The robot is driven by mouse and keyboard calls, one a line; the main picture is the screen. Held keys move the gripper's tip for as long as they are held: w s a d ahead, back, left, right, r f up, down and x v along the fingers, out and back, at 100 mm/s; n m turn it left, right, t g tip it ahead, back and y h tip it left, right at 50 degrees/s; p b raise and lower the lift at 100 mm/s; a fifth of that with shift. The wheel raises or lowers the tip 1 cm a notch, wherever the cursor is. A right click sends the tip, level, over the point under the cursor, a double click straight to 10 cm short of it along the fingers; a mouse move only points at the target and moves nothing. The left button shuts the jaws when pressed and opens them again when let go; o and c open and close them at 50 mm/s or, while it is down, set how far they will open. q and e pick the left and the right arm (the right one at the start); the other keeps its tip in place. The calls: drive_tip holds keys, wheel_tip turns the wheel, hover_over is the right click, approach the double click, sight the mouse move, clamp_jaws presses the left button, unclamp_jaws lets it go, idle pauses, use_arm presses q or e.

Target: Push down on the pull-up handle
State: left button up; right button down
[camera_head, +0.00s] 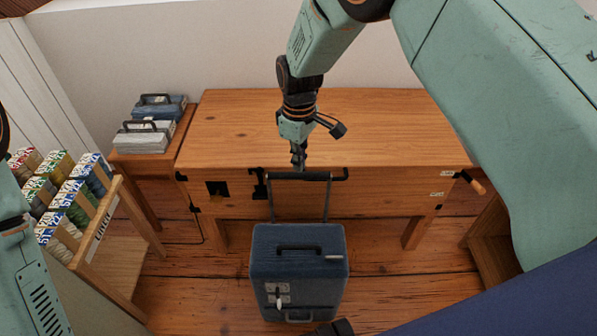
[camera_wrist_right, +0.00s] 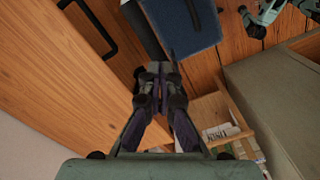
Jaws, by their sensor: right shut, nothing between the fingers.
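A blue suitcase (camera_head: 300,262) stands upright on the floor in front of the wooden table. Its dark pull-up handle (camera_head: 328,198) is raised, with two thin rods and a crossbar near the table's front edge. My right gripper (camera_head: 299,165) is shut and empty, pointing down at the crossbar from above. It appears at or just over the bar; whether it touches I cannot tell. In the right wrist view the shut fingers (camera_wrist_right: 158,75) show beside part of the blue suitcase (camera_wrist_right: 180,22). My left arm shows at the left edge, but its gripper is out of view.
The wooden table (camera_head: 330,125) is bare on top. A wooden stand (camera_head: 492,240) is at right. Plank floor shows around the suitcase.

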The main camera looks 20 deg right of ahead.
drive_tip(key=shift+f+b, duration=0.35)
drive_tip(key=shift+f, duration=0.55)
idle(0.8)
wheel_tip(320, 180, up, 8)
drive_tip(key=p, duration=0.7)
drive_tip(key=shift+p, duration=0.35)
idle(0.5)
